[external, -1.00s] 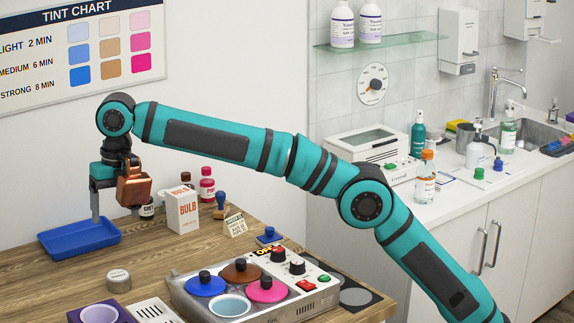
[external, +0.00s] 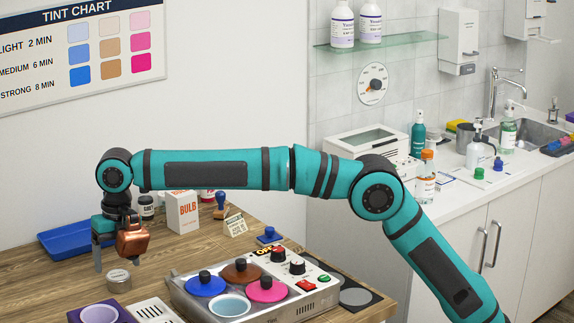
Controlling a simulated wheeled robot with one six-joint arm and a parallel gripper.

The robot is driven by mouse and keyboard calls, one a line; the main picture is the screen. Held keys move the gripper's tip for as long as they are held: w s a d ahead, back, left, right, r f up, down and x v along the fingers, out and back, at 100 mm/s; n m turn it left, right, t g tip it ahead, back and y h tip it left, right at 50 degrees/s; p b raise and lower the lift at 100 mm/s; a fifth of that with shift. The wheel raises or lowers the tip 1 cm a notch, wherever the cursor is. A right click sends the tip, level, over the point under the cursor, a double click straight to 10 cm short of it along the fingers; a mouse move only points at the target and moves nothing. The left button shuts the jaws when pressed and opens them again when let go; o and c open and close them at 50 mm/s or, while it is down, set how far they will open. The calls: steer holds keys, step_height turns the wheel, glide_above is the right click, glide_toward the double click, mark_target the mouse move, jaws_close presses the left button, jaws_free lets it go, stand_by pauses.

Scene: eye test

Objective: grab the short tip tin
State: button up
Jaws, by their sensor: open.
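A short round metal tin (external: 118,281) with small dark lettering on its lid stands on the wooden table, left of the tinting unit. It looks like the short tip tin, but its lettering is too small to read. My gripper (external: 114,262) points down above the tin and appears slightly behind it. It is open and empty. One grey finger shows on the left; a copper-coloured block on my gripper hides much of the right side. I cannot tell the exact gap between fingertips and tin.
A blue tray (external: 66,240) lies behind my gripper. A bulb box (external: 183,212) stands right of it, near a dark jar (external: 146,207). The tinting unit (external: 255,290) with lidded pots is to the right. A purple block (external: 101,314) and a white slotted plate (external: 153,311) are in front.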

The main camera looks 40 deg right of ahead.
mark_target(109, 280)
step_height(109, 280, down, 4)
steer(key=shift+a+f, duration=0.1)
steer(key=shift+a, duration=0.05)
steer(key=c, duration=1.1)
steer(key=shift+r, duration=0.2)
